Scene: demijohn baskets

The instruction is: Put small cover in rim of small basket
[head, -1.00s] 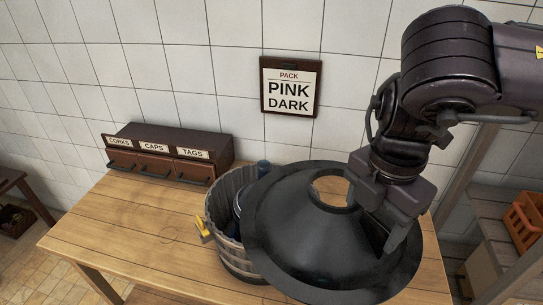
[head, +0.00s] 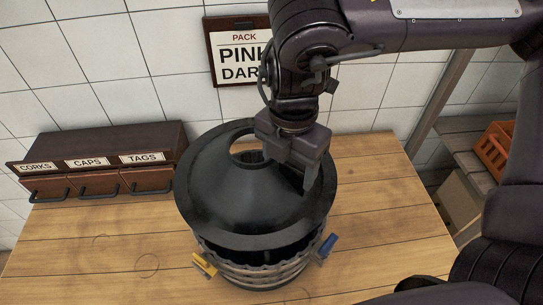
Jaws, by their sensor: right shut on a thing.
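The small cover (head: 225,190) is a black cone with a wide flat brim and a round hole at its top. My right gripper (head: 296,180) is shut on the cover at the right side of its hole. The small basket (head: 265,275) is a round woven basket on the table, under the cover. The cover is over the basket's mouth; a dark gap shows between the brim and the front rim. I cannot tell whether the cover touches the back rim, which is hidden with most of the inside. My left gripper is not in view.
A yellow clip (head: 204,265) and a blue clip (head: 327,246) sit at the basket's front sides. A drawer box (head: 100,160) labelled corks, caps and tags stands at the table's back left. The wooden table (head: 385,200) is clear to the right. An orange crate (head: 494,150) is on a shelf.

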